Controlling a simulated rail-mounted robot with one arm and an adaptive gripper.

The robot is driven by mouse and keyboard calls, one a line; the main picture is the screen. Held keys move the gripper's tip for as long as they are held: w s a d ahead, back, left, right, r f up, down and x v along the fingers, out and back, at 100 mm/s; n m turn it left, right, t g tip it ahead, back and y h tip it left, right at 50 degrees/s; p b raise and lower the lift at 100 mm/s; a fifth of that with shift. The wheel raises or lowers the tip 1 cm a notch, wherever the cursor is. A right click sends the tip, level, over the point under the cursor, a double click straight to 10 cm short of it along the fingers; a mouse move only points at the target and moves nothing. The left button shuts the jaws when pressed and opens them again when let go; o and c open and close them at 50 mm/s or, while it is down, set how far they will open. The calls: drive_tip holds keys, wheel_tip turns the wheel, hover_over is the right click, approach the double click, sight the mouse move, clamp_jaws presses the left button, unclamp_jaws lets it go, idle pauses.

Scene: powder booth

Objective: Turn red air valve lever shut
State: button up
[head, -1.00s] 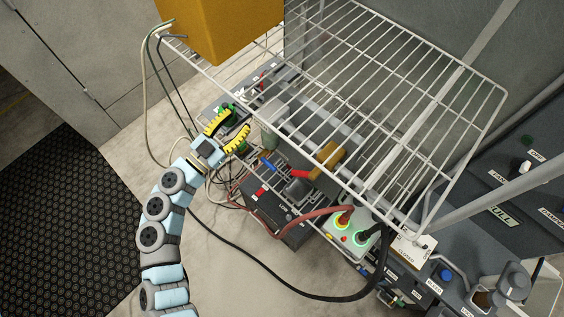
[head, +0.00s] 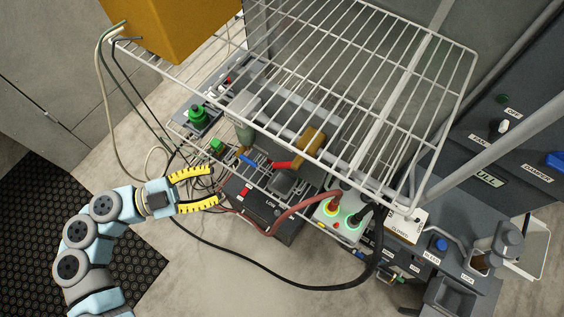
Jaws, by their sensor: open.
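A small red lever-like part (head: 284,165) shows in the head view under the white wire rack, beside a grey block and a tan block. I take it for the air valve lever; its valve body is partly hidden by the rack and its exact angle is hard to tell. My gripper (head: 214,186) is open and empty, its two yellow-padded fingers pointing right. It is left of the red part and slightly lower in the picture, apart from it, near the left end of a dark box (head: 262,209) with a red switch.
The wire rack (head: 405,62) overhangs the red part. Green knobs (head: 196,114) sit up and left of it. A red hose (head: 290,209) and a black cable (head: 300,292) loop nearby. A lit socket box (head: 342,210) stands right.

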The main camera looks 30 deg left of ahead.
sight(277, 167)
drive_tip(key=p+x, duration=0.1)
drive_tip(key=x, duration=1.5)
clamp_jaws()
